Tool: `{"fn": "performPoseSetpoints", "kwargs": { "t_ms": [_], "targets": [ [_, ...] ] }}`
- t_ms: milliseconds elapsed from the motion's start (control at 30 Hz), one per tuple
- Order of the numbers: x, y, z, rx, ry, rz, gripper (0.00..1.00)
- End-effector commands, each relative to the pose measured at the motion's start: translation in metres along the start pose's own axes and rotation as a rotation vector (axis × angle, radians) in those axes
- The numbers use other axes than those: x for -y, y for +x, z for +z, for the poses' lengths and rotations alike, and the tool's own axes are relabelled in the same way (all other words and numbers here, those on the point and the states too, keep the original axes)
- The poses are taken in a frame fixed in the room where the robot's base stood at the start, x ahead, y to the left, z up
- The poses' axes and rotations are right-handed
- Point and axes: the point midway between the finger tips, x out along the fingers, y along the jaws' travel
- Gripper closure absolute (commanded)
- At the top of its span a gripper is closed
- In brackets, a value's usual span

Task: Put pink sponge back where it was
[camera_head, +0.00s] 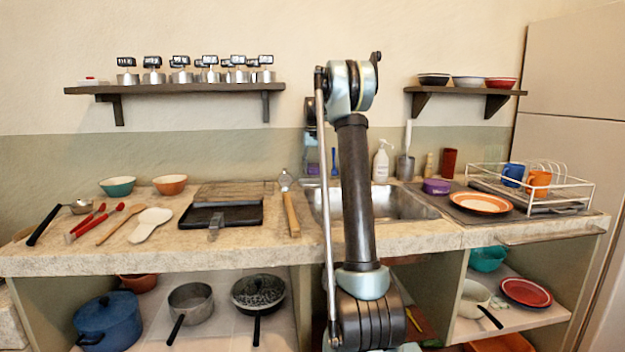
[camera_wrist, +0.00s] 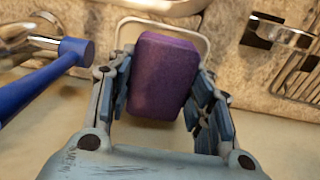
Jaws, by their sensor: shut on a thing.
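My gripper (camera_wrist: 163,80) is shut on a purple sponge (camera_wrist: 163,75), with a finger on each side of it in the wrist view. No pink sponge shows; this one looks purple. A thin wire loop (camera_wrist: 207,28) shows behind and around the far end of the sponge, against the wall. I cannot tell whether the sponge sits inside the loop or in front of it. In the head view a small purple patch, likely the sponge (camera_head: 314,170), shows beside my arm above the back of the sink. My arm hides most of the gripper there.
A blue-handled brush (camera_wrist: 40,82) hangs close left of the gripper. A metal fixture (camera_wrist: 275,32) is at the upper right. The sink (camera_head: 400,204) lies below, with a soap bottle (camera_head: 381,162) and purple container (camera_head: 436,186) to the right.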

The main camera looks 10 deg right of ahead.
Motion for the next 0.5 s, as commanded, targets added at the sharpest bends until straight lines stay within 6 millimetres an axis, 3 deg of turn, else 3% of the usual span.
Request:
{"fn": "performPoseSetpoints", "kwargs": {
  "t_ms": [500],
  "targets": [
    [0.001,0.042,-0.004,0.000,-0.001,0.000,0.72]
  ]
}}
